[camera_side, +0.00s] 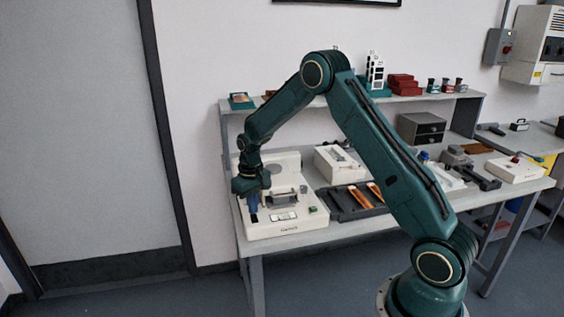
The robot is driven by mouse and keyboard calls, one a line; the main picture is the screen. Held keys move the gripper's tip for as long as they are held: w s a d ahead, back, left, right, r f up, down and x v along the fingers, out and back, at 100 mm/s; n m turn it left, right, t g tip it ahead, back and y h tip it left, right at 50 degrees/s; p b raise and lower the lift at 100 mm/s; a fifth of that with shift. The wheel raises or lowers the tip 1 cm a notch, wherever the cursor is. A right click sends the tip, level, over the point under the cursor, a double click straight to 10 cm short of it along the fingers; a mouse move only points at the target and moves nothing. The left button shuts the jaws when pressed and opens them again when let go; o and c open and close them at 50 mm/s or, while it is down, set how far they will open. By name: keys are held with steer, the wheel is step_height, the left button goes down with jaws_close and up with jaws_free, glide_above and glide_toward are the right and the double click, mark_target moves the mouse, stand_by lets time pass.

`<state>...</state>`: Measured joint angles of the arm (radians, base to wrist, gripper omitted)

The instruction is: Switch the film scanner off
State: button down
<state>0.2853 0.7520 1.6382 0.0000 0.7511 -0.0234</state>
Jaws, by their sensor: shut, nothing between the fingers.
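A white machine (287,231), which looks like the film scanner, sits at the left end of the bench. On its top are a grey metal block, a small light panel (284,216) and a small green part (313,209) near the front right corner. Which part is the power switch is too small to tell. My gripper (253,211) points down over the left front of this machine, shut and empty. Its tips are at or just above a dark spot on the top; I cannot tell if they touch. My wrist hides part of the machine's left side.
A dark tray (345,207) with orange strips lies to the right of the machine. Another white device (327,166) stands behind the tray. A shelf (290,105) with small items runs along the back. A white box (515,169) with a red part sits at the bench's right.

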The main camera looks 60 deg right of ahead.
steer(key=shift+f, duration=0.6)
stand_by(0.5)
steer(key=shift+r, duration=3.55)
